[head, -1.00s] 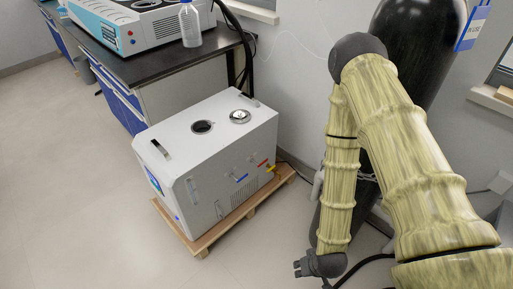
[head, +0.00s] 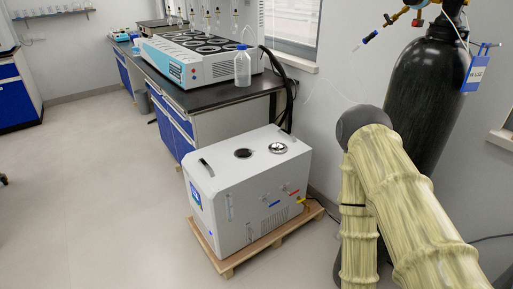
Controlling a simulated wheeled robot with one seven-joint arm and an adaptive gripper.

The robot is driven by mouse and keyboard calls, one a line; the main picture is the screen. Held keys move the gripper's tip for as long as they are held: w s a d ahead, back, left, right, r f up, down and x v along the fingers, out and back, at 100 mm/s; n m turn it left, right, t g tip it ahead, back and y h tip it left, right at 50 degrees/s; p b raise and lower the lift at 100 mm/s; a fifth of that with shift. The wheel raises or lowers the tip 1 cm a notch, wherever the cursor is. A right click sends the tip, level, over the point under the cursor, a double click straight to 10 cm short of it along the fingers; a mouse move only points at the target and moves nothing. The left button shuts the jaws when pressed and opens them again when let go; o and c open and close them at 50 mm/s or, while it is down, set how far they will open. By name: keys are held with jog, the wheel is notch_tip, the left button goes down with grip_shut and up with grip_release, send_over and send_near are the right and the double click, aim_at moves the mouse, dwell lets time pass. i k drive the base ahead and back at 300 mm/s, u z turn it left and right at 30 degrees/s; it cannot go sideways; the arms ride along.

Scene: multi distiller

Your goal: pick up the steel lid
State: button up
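The steel lid (head: 278,147) is a small round shiny disc with a dark knob. It lies on the flat top of the white chiller box (head: 228,170), to the right of a dark round opening (head: 243,153) in that top. My arm, in a yellowish ribbed sleeve, hangs down at the right of the view, to the right of the box and apart from it. My gripper is below the picture's lower edge and cannot be seen.
The box stands on a low wooden pallet (head: 229,270). Behind it is a dark-topped bench (head: 205,98) with a plastic bottle (head: 242,66) and a multi-place distiller (head: 200,55). A black gas cylinder (head: 430,100) stands behind my arm. The floor (head: 110,200) at left is clear.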

aim_at(277, 146)
jog(key=u, duration=0.75)
jog(key=i, duration=1.1)
jog(key=z, duration=0.2)
